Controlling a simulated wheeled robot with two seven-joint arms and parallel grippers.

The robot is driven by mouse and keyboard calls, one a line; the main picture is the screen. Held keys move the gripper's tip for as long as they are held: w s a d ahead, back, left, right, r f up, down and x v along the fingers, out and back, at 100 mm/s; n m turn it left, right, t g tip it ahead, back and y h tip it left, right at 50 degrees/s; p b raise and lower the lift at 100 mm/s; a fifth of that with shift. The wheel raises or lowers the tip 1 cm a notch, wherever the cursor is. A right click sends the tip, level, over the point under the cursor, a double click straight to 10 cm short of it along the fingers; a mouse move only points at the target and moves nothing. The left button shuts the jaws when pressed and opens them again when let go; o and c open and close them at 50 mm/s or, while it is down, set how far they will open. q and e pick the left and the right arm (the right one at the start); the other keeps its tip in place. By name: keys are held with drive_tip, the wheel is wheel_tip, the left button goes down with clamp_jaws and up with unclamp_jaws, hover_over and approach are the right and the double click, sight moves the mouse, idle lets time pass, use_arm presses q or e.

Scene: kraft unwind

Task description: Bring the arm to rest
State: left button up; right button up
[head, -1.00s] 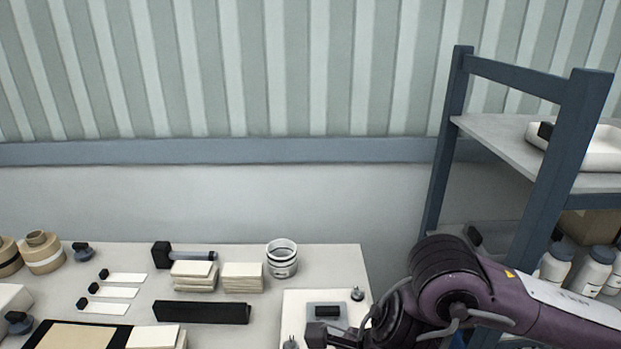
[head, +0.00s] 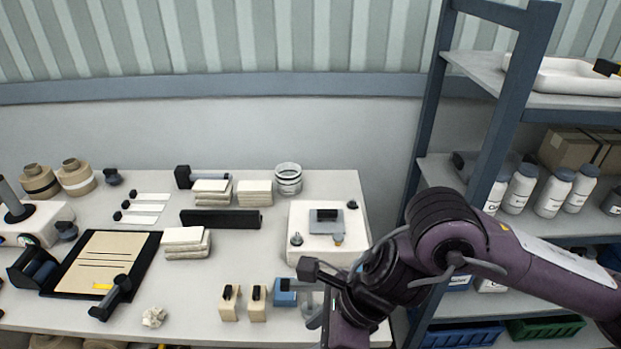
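My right arm, purple and black, comes in from the right and bends down over the front right corner of the table (head: 270,235). The hand end of my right gripper (head: 335,290) is over the table edge, beside a small blue block (head: 285,292). Its fingertips are not clear, so I cannot tell whether it is open or holds anything. My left arm and gripper are not in view.
A blue-framed shelf (head: 432,110) with white bottles (head: 553,190) stands at the right, behind my arm. A white device (head: 318,250), stacked pale pads (head: 186,240), a clipboard (head: 105,258) and two beige blocks (head: 229,304) are on the table. The table's front middle has bare room.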

drive_tip(key=w+a+r+m+t+y, duration=0.3)
drive_tip(key=a+r+m+t+y, duration=0.35)
drive_tip(key=a+m, duration=0.6)
drive_tip(key=w+d+f+m+t+h, duration=0.25)
drive_tip(key=d+m, duration=0.45)
drive_tip(key=m, duration=0.4)
drive_tip(key=w+d+f+m+t+h, duration=0.1)
drive_tip(key=w+d+m+h, duration=0.25)
drive_tip(key=d+m, duration=0.55)
drive_tip(key=s+d+f+m+g+h, duration=0.65)
drive_tip(key=s+d+f+m, duration=0.75)
drive_tip(key=m, duration=0.5)
wheel_tip(320, 180, down, 33)
drive_tip(key=d+g+b, duration=0.1)
drive_tip(key=g, duration=0.1)
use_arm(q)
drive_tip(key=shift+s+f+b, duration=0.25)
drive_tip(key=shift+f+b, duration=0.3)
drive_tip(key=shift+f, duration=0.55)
use_arm(e)
drive_tip(key=s+d+f, duration=0.1)
drive_tip(key=s+f, duration=0.8)
drive_tip(key=s, duration=0.1)
drive_tip(key=s+d+f+n, duration=0.1)
drive_tip(key=s+d+f, duration=0.1)
drive_tip(key=s+f, duration=0.7)
drive_tip(key=shift+s+d+g, duration=0.3)
drive_tip(key=shift+s+g, duration=0.15)
drive_tip(key=shift+s, duration=0.05)
